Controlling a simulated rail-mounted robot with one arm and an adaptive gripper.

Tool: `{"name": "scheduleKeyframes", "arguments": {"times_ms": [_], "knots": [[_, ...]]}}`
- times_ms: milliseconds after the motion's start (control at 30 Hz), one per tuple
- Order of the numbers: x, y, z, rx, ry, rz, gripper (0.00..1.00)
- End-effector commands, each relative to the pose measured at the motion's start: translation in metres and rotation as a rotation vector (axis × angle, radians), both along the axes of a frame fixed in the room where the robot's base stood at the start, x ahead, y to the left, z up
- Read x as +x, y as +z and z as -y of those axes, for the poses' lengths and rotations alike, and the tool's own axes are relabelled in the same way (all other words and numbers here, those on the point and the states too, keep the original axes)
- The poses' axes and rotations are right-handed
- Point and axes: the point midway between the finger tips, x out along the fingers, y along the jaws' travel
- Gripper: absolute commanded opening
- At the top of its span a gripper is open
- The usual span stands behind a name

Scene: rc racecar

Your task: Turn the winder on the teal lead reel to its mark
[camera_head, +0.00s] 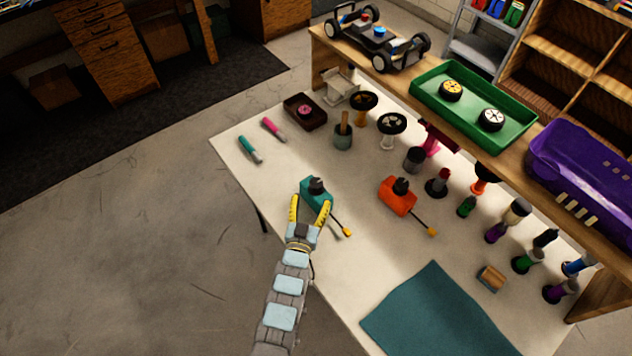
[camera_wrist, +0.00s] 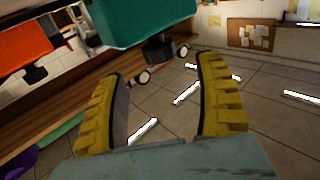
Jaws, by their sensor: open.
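The teal lead reel (camera_head: 312,196) stands on the left part of the white tabletop, with a dark winder (camera_head: 316,185) on top and a yellow-tipped lead running right. In the upside-down wrist view, the teal reel (camera_wrist: 140,20) fills the top middle. Its winder (camera_wrist: 160,50) shows between and just beyond the open fingertips (camera_wrist: 158,72), with nothing held. I cannot make out the mark.
An orange reel (camera_head: 396,196) with a dark winder stands to the right. A teal mat (camera_head: 436,318) lies at the front. Several bottles and cups stand toward the wooden shelf (camera_head: 336,50), which bears a car chassis (camera_head: 376,40) and a green tray (camera_head: 420,93). Two pens lie at left.

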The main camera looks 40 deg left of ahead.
Motion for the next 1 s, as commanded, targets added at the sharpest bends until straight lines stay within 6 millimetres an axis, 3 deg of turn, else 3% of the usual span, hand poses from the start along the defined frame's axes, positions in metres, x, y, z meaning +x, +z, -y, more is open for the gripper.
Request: {"name": "scheduleKeyframes", "arguments": {"times_ms": [600,1000], "knots": [[0.052,0.001,-0.031,0.002,-0.001,0.001,0.7],[0.057,0.0,-0.035,0.0,0.0,0.0,0.7]]}}
